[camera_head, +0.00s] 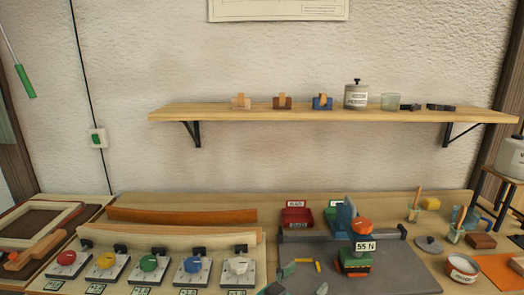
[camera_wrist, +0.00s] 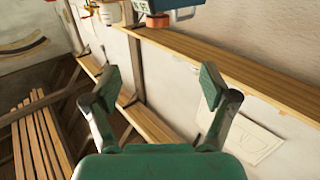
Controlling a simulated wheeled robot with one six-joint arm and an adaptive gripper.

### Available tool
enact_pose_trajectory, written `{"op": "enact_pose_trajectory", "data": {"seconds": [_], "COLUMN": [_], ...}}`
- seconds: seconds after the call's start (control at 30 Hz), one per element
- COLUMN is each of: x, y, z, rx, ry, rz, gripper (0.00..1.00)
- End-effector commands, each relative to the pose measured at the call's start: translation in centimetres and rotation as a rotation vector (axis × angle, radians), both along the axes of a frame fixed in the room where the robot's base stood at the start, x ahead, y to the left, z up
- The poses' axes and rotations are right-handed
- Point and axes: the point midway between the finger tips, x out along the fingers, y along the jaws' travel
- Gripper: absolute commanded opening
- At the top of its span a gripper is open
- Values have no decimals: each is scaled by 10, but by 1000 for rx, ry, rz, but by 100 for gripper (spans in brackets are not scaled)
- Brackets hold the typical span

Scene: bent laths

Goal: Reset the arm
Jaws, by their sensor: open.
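My gripper (camera_wrist: 160,82) shows in the wrist view with its green body at the bottom edge and its two fingers spread wide apart. The green pads face each other across an empty gap, and nothing is held. Behind the gap are a pale wall and wooden shelf boards (camera_wrist: 215,62), seen at a steep tilt. In the head view, dull green pieces show at the bottom edge near the middle; I cannot tell whether they are part of my gripper.
Slats (camera_wrist: 40,140) lie left in the wrist view.

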Motion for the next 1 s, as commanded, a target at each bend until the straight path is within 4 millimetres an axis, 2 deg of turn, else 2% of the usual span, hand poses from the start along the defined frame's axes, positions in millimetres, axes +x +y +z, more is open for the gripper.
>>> {"op": "enact_pose_trajectory", "data": {"seconds": [0.37, 0.57, 0.8, 1.0], "x": [-10, -27, -75, -130], "y": [-18, -34, -55, -66], "z": [-54, -103, -177, -223], "rx": [-50, -85, -113, -107], "ry": [110, 207, 342, 419], "rz": [113, 223, 413, 561], "gripper": [85, 85, 85, 85]}}
